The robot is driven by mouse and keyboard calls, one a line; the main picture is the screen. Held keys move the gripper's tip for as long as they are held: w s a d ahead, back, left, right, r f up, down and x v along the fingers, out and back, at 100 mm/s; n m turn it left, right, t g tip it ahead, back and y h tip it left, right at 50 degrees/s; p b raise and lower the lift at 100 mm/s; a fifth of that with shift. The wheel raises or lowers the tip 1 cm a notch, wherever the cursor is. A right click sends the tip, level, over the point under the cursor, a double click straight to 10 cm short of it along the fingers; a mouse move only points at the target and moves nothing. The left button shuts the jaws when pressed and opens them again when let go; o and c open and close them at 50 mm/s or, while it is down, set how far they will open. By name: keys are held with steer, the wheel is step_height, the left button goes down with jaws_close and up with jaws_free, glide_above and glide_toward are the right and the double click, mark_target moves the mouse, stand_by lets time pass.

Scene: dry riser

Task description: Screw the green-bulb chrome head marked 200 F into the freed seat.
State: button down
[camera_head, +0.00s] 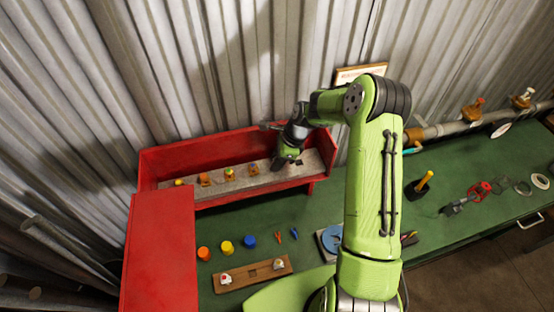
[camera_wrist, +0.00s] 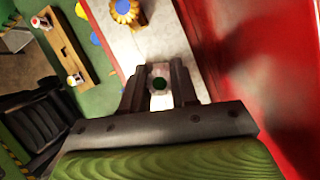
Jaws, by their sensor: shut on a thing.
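My gripper (camera_head: 286,163) is over the right end of the pale shelf (camera_head: 262,178) in the red cabinet. In the wrist view its two dark fingers (camera_wrist: 160,84) are shut on a small pale head with a dark green centre (camera_wrist: 159,83). No marking on it can be read. In the head view my gripper hides this head. The pale surface lies beyond the fingertips; I cannot tell whether the head touches it. A yellow-orange fitting (camera_wrist: 125,11) stands farther along the shelf. No freed seat can be made out.
Several small fittings, one of them here (camera_head: 229,173), stand along the shelf. A wooden block (camera_head: 252,274) with two small heads lies on the green bench. Orange, yellow and blue caps (camera_head: 227,247) stand behind it. The red cabinet wall (camera_wrist: 250,60) is close on the right in the wrist view.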

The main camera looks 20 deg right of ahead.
steer(key=c, duration=1.3)
jaws_free()
steer(key=shift+m+t, duration=0.3)
steer(key=shift+m, duration=0.6)
steer(key=o, duration=0.5)
steer(key=b+v, duration=0.1)
steer(key=v, duration=1.4)
steer(key=shift+r, duration=0.4)
